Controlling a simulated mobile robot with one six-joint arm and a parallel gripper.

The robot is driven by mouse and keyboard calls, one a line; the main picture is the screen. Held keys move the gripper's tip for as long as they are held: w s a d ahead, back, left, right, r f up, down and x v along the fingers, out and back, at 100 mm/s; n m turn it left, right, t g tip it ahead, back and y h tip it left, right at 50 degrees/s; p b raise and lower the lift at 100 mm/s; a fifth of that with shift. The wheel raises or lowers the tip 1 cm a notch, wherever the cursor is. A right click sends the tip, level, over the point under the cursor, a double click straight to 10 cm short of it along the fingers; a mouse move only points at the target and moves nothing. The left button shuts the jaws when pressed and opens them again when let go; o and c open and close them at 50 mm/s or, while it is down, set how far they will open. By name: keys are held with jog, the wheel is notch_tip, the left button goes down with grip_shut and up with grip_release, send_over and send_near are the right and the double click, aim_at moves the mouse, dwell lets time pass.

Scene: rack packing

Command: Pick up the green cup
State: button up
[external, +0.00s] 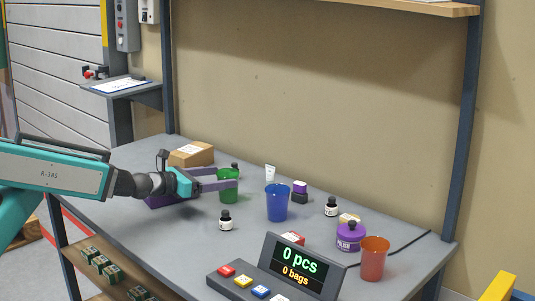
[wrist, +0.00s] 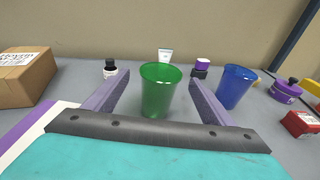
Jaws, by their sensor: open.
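The green cup (external: 229,190) stands upright on the grey table (external: 130,175). In the wrist view the green cup (wrist: 158,92) is between the two fingers. My gripper (external: 226,180) is open, with its purple fingers reaching to either side of the cup; its fingers also show in the wrist view (wrist: 151,95). I see a gap between the cup and each finger in the wrist view.
A blue cup (external: 277,203) stands to the right of the green cup. A cardboard box (external: 191,154) sits behind my wrist. A small dark bottle (external: 226,221) stands in front. A purple jar (external: 350,237), an orange cup (external: 374,260) and a display console (external: 295,265) are farther right.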

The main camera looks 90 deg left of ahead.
aim_at(234, 175)
jog(key=shift+w+f+b, duration=0.1)
jog(key=shift+w+b, duration=0.05)
jog(key=shift+b, duration=0.3)
jog(key=shift+w+a+f+b, duration=0.1)
jog(key=shift+w+a+b, duration=0.1)
jog(key=shift+b, duration=0.4)
jog(key=shift+w, duration=0.1)
jog(key=b, duration=0.2)
jog(key=shift+w+a+b, duration=0.25)
jog(key=shift+w+b, duration=0.05)
jog(key=shift+w, duration=0.05)
jog(key=shift+w, duration=0.1)
jog(key=shift+w+a+f+b, duration=0.1)
jog(key=shift+w+a+b, duration=0.1)
jog(key=shift+b, duration=0.8)
jog(key=shift+b+x, duration=1.15)
jog(key=shift+x, duration=0.1)
jog(key=shift+w+a, duration=0.2)
jog(key=shift+w, duration=0.05)
jog(key=shift+p+x, duration=0.45)
jog(key=shift+x, duration=0.45)
